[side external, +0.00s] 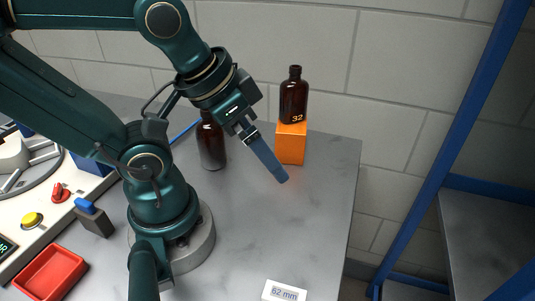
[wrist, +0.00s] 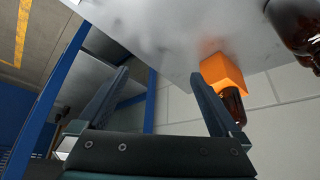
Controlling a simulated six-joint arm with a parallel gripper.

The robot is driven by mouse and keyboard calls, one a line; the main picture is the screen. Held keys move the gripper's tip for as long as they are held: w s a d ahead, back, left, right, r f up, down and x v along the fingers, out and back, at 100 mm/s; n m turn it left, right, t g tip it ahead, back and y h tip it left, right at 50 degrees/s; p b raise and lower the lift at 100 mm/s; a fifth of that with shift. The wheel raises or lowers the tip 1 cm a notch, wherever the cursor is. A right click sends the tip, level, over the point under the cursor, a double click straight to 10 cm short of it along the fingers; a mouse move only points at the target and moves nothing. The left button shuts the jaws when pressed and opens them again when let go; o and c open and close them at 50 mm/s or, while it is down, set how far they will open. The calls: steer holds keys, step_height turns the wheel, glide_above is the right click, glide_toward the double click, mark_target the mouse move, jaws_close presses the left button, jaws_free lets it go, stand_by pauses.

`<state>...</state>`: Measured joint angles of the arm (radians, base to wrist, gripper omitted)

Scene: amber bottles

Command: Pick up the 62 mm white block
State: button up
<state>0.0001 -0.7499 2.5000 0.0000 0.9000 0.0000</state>
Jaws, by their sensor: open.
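The white block (side external: 284,291), labelled "62 mm", lies on the grey table at the bottom edge of the side external view, partly cut off by the frame. I do not see it in the wrist view. My gripper (side external: 281,178) is over the table, well behind the white block and apart from it. In the wrist view my gripper (wrist: 158,75) shows its two fingers spread wide with nothing between them.
An orange block (side external: 291,150) carries an amber bottle (side external: 294,97) marked 32, close beyond my fingertips. Another amber bottle (side external: 212,150) stands left of my gripper.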

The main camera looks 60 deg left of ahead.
steer(key=n+g+h, duration=0.5)
steer(key=g, duration=0.4)
glide_toward(286, 287)
steer(key=w+f+n+g+h, duration=0.2)
steer(key=g+h, duration=0.1)
steer(key=shift+w+d+f, duration=0.1)
steer(key=shift+d, duration=0.1)
steer(key=f, duration=0.1)
steer(key=s+f+n+g+h, duration=0.1)
steer(key=f, duration=0.1)
steer(key=f+n+g, duration=0.1)
steer(key=f, duration=0.1)
steer(key=shift+s+d+h, duration=0.25)
steer(key=shift+d+h, duration=0.1)
steer(key=shift+h, duration=0.05)
steer(key=shift+s+f+n+g, duration=0.3)
steer(key=shift+s+f+g, duration=0.05)
steer(key=shift+f+g, duration=0.05)
steer(key=shift+x, duration=2.5)
steer(key=shift+c, duration=0.3)
